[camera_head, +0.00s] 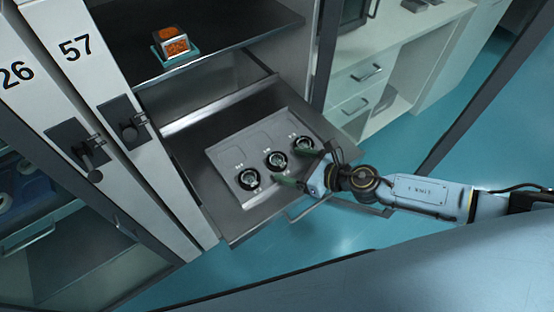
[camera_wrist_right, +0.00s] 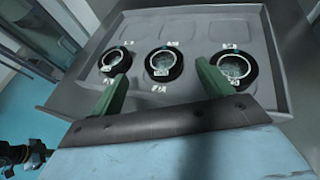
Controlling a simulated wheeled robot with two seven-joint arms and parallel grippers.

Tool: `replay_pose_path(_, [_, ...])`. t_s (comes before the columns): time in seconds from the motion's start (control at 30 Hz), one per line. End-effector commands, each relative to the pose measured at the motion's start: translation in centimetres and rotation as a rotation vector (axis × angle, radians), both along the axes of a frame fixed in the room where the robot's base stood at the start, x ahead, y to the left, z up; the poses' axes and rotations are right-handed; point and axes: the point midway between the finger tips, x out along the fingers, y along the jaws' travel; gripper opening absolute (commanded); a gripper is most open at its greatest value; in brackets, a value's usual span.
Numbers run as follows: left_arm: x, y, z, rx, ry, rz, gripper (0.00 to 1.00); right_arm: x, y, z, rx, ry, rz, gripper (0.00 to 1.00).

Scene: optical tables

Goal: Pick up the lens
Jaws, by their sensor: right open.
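Three round lenses in black ring mounts sit in a row in a grey tray (camera_head: 225,157) inside an open drawer. In the head view they are the near-left lens (camera_head: 249,179), the middle lens (camera_head: 276,161) and the far-right lens (camera_head: 304,144). My right gripper (camera_head: 291,166) is open and empty at the tray's right side. In the right wrist view, its green fingers (camera_wrist_right: 160,75) point toward the middle lens (camera_wrist_right: 164,64), one tip on each side of its near edge. The left lens (camera_wrist_right: 115,60) and right lens (camera_wrist_right: 233,66) lie outside the fingers. My left gripper is out of view.
The drawer's metal rim (camera_head: 238,237) and handle (camera_head: 305,211) lie below my right gripper. A shelf above holds an orange-and-white device (camera_head: 174,43). Cabinet doors numbered 26 and 57 stand at left. A white drawer unit (camera_head: 357,82) stands behind; teal floor is open at right.

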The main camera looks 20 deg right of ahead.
Motion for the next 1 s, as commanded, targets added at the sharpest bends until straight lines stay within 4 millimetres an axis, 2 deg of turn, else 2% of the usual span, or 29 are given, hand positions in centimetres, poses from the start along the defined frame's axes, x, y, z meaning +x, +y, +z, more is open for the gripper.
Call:
replay_pose_path(0.3, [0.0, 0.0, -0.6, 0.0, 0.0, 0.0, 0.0, 3.4, 2.3, -1.7, 0.003, 0.0, -0.001, 0.79])
replay_pose_path(0.63, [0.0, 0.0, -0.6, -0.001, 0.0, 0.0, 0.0, 3.8, 2.7, -2.0, 0.001, 0.002, -0.001, 0.79])
replay_pose_path(1.0, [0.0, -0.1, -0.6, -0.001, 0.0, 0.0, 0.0, 3.8, 2.6, -2.0, 0.0, 0.002, -0.002, 0.3])
